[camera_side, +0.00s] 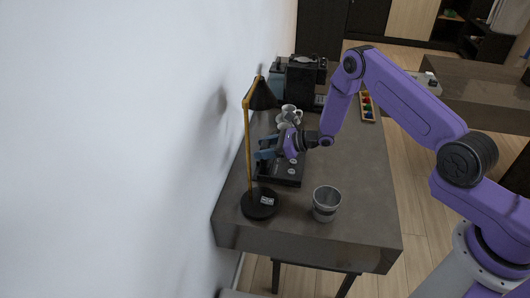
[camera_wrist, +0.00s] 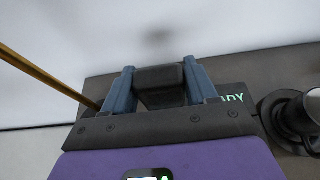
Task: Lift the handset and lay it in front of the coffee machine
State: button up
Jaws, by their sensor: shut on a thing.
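My gripper (camera_side: 268,151) is at the telephone, between the lamp and the cups. In the wrist view its blue fingers (camera_wrist: 161,84) are shut on the dark handset (camera_wrist: 160,78), one finger on each side. The dark telephone base (camera_side: 284,173) lies on the vanity below and around the gripper; lit letters show beside the right finger in the wrist view. I cannot tell whether the handset is clear of the base. The black coffee machine (camera_side: 304,84) stands at the far end of the vanity, with cups in front of it.
A lamp (camera_side: 249,150) with a thin brass pole stands close to the gripper on the wall side. Light cups (camera_side: 290,114) stand just beyond it. A grey bin (camera_side: 326,203) is at the near side. A tray of coloured items (camera_side: 367,107) lies far right. The vanity's right side (camera_side: 355,160) is clear.

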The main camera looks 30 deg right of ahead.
jog(key=shift+r, duration=0.7)
jog(key=s+d+r, duration=0.3)
jog(key=s+r, duration=0.8)
jog(key=s, duration=0.3)
jog(key=s+d, duration=1.3)
jog(key=d, duration=0.1)
jog(key=w+d+f, duration=0.2)
jog(key=w+f, duration=1.1)
jog(key=shift+w, duration=0.2)
